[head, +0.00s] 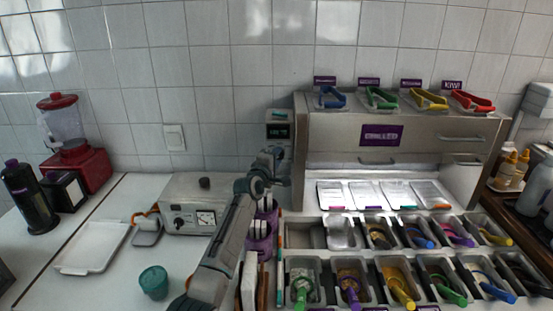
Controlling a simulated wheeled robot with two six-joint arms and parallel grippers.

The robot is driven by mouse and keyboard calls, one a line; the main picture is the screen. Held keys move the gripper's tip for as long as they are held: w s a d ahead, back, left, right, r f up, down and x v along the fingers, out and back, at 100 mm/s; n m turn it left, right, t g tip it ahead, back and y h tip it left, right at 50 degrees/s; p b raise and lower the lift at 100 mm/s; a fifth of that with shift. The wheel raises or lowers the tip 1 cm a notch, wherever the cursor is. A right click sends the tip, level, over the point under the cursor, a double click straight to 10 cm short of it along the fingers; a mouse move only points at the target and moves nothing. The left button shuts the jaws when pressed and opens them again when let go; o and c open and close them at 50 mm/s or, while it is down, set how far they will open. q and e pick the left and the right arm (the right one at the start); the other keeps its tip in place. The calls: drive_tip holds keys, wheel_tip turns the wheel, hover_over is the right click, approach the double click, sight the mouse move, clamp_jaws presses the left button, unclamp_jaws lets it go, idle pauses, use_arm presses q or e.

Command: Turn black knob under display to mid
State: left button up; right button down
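A small grey device with a dark display (278,131) stands against the tiled wall at the centre back. My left gripper (273,153) is just below that display, at the end of my arm rising from the bottom centre. It covers the area under the display, so no knob shows there. Its fingers are small and dark, and I cannot tell whether they are open or touching anything. My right gripper is not in view.
A silver box (172,190) with a dial and a black front knob (180,222) stands left of my arm. A white tray (93,247) and a teal cup (153,282) lie nearer. A steel topping station (420,155) with several scoops fills the right.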

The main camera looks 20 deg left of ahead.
use_arm(q)
drive_tip(key=shift+c, duration=1)
drive_tip(key=m+g+y+p, duration=0.1)
drive_tip(key=m+y+p, duration=0.1)
drive_tip(key=m, duration=0.2)
drive_tip(key=m+g+y+p, duration=0.1)
drive_tip(key=m+g+p, duration=0.1)
drive_tip(key=m, duration=0.3)
drive_tip(key=d+m+g+y+p, duration=0.1)
drive_tip(key=m+g+y+p, duration=0.1)
drive_tip(key=m+p, duration=0.1)
drive_tip(key=shift+w+r+m+y, duration=0.15)
drive_tip(key=shift+r+m+y, duration=0.2)
drive_tip(key=shift+m, duration=0.35)
drive_tip(key=shift+d+m+y+b, duration=0.1)
drive_tip(key=shift+m+y+b, duration=0.45)
drive_tip(key=shift+m+b, duration=0.5)
drive_tip(key=shift+m+y+b, duration=0.7)
drive_tip(key=shift+m+b, duration=0.15)
drive_tip(key=shift+m, duration=0.1)
drive_tip(key=shift+r, duration=0.1)
